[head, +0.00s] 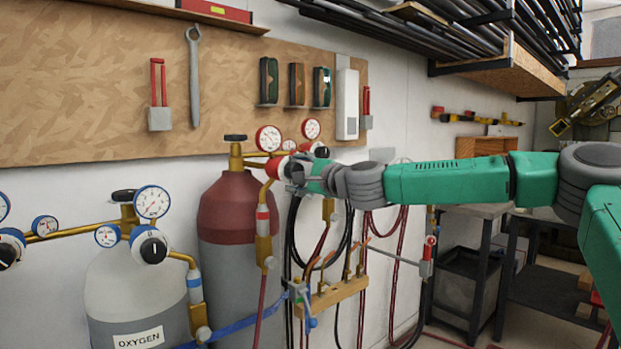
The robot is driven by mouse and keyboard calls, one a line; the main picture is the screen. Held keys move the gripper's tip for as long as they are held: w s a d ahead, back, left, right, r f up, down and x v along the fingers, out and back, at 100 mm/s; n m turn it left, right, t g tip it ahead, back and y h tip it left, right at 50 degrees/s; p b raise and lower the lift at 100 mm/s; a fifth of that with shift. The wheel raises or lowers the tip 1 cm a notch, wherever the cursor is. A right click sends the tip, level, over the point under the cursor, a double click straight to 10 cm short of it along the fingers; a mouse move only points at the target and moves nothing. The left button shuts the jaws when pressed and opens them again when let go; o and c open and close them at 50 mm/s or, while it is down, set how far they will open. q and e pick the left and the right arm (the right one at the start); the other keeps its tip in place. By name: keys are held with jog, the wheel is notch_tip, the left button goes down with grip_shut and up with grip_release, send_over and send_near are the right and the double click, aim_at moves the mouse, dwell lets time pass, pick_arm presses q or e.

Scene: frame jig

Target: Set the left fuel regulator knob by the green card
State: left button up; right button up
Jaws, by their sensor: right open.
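The fuel regulator (255,155) is brass, on top of the maroon-shouldered cylinder (229,212). Its left knob, a red-and-white collar (274,167), is partly hidden by my right gripper (290,174). My right gripper reaches in from the right, its jaws open around or just beside that knob; whether they touch it I cannot tell. Another knob with a black face (321,152) sits just behind, to the right. A gauge (268,138) stands above the left knob. I make out no green card. My left gripper is out of view.
The oxygen cylinder (137,290) with its own gauges and knobs stands at the left.

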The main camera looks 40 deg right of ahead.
jog(key=shift+s+d, duration=0.85)
jog(key=shift+s, duration=5)
jog(key=a+f+n+g+y, duration=0.1)
jog(key=a+f+n+g, duration=0.15)
jog(key=a+f, duration=0.45)
jog(key=a+f+n+g, duration=0.2)
jog(key=a+f+n, duration=0.15)
jog(key=f, duration=0.75)
jog(key=s+a+f+n+g, duration=0.2)
jog(key=s+f+n, duration=0.1)
jog(key=f, duration=0.5)
jog(key=s+a+f+n+g, duration=0.2)
jog(key=s+a+f+g, duration=0.15)
jog(key=f, duration=0.55)
jog(key=s+f+n+g, duration=0.2)
jog(key=s+f+n, duration=0.1)
jog(key=s+f, duration=0.4)
jog(key=s+a+f+n+g+h, duration=0.1)
jog(key=s+f+n+g, duration=0.2)
jog(key=s+f, duration=0.4)
jog(key=s+f+n+g+h, duration=0.1)
jog(key=s+f+n, duration=0.3)
jog(key=s, duration=1.1)
notch_tip(320, 180, down, 3)
jog(key=shift+s+a+r+n+g, duration=0.1)
jog(key=shift+s+a+n+g, duration=0.15)
jog(key=shift+g, duration=0.45)
jog(key=shift+d, duration=0.1)
